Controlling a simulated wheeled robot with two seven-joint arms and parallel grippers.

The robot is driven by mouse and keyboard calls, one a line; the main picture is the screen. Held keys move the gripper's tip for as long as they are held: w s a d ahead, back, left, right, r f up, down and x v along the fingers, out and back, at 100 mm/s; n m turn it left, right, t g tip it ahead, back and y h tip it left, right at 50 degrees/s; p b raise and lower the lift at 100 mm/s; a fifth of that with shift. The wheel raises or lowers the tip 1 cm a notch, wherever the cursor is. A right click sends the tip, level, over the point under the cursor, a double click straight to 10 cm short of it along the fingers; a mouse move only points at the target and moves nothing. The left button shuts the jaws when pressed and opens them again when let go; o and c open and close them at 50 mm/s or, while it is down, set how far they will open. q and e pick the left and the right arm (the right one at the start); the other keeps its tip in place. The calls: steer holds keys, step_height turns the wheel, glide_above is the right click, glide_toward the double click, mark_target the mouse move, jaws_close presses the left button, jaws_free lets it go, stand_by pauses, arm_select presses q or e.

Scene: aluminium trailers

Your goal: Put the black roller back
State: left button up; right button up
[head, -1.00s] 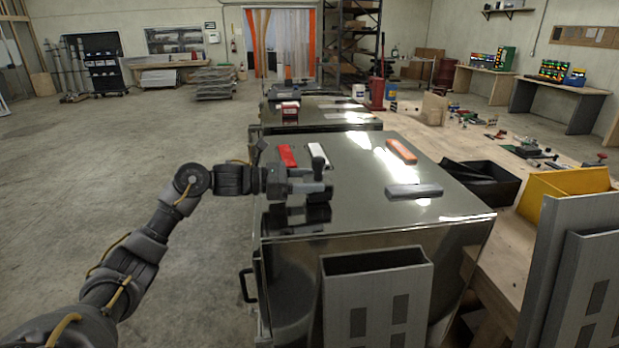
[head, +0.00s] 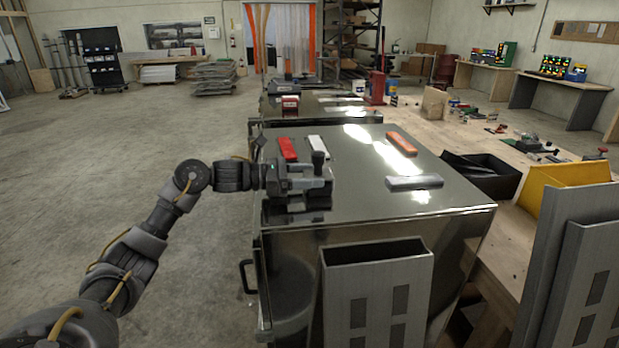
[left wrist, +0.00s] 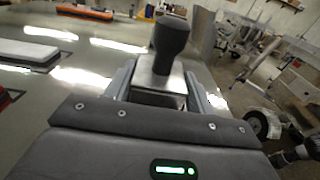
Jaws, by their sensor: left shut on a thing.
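My left gripper (head: 318,183) is over the near left part of the shiny metal box top (head: 365,190). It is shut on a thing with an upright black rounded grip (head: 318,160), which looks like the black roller. In the left wrist view the black grip (left wrist: 170,38) stands up from a grey metal block (left wrist: 158,82) between the two fingers. The underside of the held thing is hidden, so I cannot tell whether it touches the box top. My right gripper is not in view.
On the box top lie a red block (head: 287,149), a white block (head: 318,147), an orange block (head: 401,143) and a grey block (head: 414,182). A black bin (head: 483,178) and a yellow bin (head: 570,177) stand at the right. An open metal channel (head: 376,290) stands in front.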

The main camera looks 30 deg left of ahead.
arm_select(q)
steer(key=o, duration=1)
steer(key=shift+s+d+f, duration=0.1)
steer(key=shift+f, duration=0.55)
steer(key=shift+o, duration=0.2)
steer(key=shift+r, duration=0.2)
steer(key=r+p, duration=0.1)
steer(key=p, duration=0.1)
steer(key=shift+r+p, duration=0.25)
steer(key=shift+p, duration=0.15)
steer(key=shift+s+a+f+b, duration=0.25)
steer(key=shift+a+f+b, duration=0.35)
steer(key=shift+a+b, duration=0.35)
steer(key=b+v, duration=0.1)
steer(key=v, duration=0.2)
steer(key=b+v, duration=0.1)
steer(key=v, duration=0.1)
steer(key=b+v, duration=0.1)
steer(key=v, duration=0.2)
steer(key=shift+s+a+r, duration=0.15)
steer(key=shift+s+r, duration=0.15)
steer(key=shift+r, duration=0.1)
steer(key=shift+s+a+r+b, duration=0.35)
steer(key=shift+s+a+b, duration=0.15)
steer(key=shift+a, duration=0.15)
steer(key=shift+f, duration=0.1)
